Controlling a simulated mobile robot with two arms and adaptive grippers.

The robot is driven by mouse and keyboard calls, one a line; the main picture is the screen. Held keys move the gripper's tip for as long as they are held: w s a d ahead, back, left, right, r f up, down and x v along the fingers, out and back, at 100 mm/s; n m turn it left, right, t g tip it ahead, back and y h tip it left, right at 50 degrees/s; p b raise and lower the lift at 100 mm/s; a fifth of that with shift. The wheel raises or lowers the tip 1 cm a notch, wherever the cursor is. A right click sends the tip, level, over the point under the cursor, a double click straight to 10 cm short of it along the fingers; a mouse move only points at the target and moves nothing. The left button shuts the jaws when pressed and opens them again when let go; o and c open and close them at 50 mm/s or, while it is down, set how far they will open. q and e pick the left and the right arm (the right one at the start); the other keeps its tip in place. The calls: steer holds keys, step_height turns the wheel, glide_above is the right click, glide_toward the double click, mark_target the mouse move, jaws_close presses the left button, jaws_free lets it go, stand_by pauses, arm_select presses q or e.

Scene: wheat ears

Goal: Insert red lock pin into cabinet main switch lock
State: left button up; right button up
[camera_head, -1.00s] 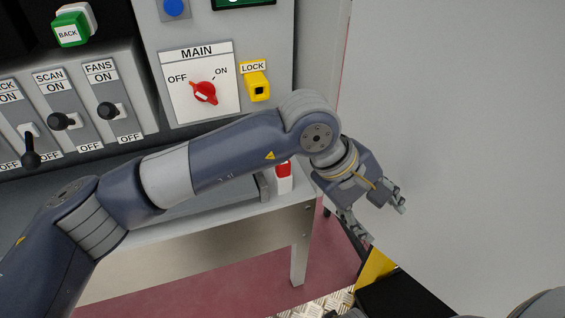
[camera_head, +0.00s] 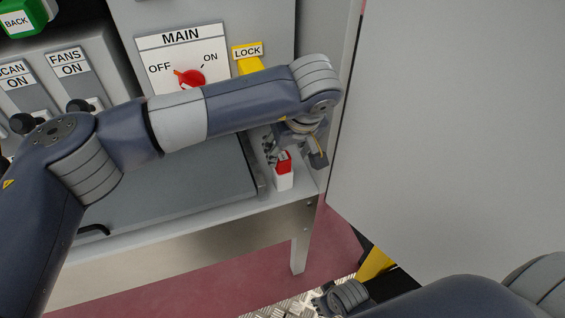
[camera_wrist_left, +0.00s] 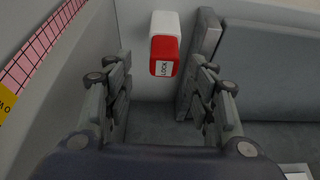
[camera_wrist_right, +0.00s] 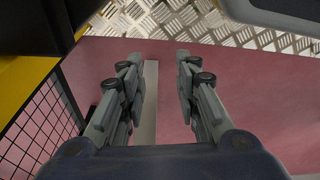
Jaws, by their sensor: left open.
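The red lock pin (camera_head: 284,166) stands upright in a white block on the shelf's right end. In the left wrist view the pin (camera_wrist_left: 164,57) shows a LOCK label. My left gripper (camera_head: 294,156) is open just above and behind the pin, pointing down. Its fingers are spread to either side of the pin in the wrist view, with no visible contact. The yellow main switch lock (camera_head: 248,67) is on the cabinet front, its lower part and opening hidden by my left arm. My right gripper (camera_wrist_right: 157,65) is open and empty, low by the floor.
The red MAIN switch (camera_head: 190,77) is left of the lock. A grey raised pad (camera_head: 180,175) with a raised edge lies left of the pin. A pale wall panel (camera_head: 450,130) stands close on the right. Black levers stand at the left.

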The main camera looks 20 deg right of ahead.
mark_target(283, 156)
arm_select(q)
steer(key=x, duration=0.5)
steer(key=shift+a, duration=0.2)
steer(key=shift+c, duration=0.3)
steer(key=c, duration=1.1)
